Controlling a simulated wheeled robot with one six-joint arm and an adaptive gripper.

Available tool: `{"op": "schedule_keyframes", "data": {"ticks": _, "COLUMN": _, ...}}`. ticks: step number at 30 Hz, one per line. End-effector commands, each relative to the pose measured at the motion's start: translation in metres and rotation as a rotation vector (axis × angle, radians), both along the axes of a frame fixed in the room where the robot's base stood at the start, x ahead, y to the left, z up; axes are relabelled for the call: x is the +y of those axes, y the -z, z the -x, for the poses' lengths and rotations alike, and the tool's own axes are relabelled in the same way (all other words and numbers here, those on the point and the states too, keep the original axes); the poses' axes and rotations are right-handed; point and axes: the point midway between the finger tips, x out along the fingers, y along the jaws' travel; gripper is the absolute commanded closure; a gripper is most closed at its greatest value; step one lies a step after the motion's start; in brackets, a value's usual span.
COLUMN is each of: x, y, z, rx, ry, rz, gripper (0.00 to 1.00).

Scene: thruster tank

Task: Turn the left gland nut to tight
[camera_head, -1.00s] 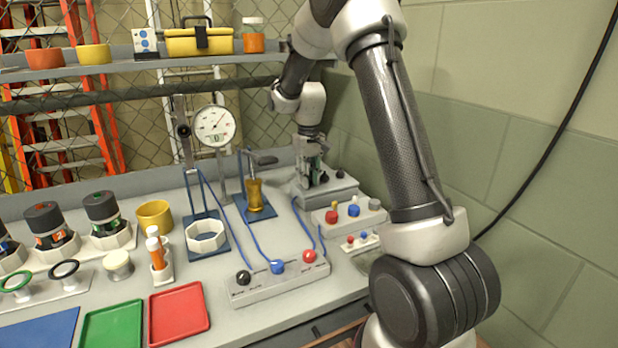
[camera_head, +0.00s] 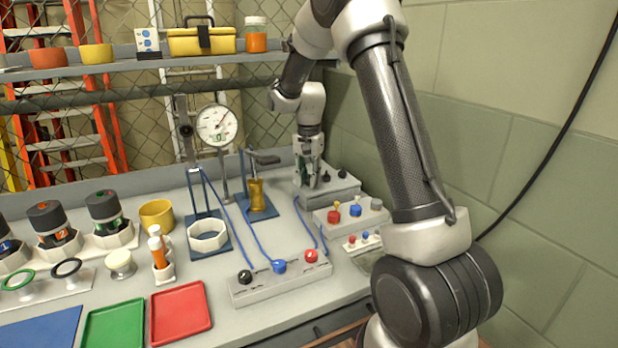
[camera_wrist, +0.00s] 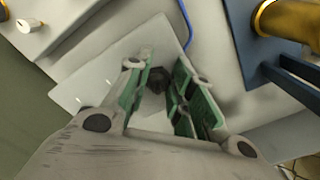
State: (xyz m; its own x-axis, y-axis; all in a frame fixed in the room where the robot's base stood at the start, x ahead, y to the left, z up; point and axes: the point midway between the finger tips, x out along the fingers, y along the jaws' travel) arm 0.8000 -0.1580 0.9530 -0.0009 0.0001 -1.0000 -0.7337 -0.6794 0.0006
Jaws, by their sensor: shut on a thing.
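My gripper (camera_head: 309,171) points down over the left part of a grey block (camera_head: 335,190) at the back right of the bench. In the wrist view, its green-padded fingers (camera_wrist: 158,88) stand on either side of a dark nut (camera_wrist: 156,78), which I take to be the left gland nut. The gripper is shut on it. In the head view, the fingers hide that nut. Two dark knob-like parts (camera_head: 342,174) show on the block to the right of the fingers. I cannot read how tight the nut is.
A brass cylinder on a blue base (camera_head: 256,196) stands left of the gripper, under a dark handle. Blue cables run to a terminal strip (camera_head: 280,280). A wall is to the right.

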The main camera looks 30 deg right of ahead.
Motion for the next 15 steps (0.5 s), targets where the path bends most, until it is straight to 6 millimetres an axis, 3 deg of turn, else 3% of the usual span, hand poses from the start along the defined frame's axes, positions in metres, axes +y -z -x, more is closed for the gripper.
{"op": "schedule_keyframes", "data": {"ticks": 15, "x": 0.0005, "y": -0.001, "z": -0.0019, "rx": -0.003, "ry": 0.15, "rz": 0.001, "gripper": 1.0}}
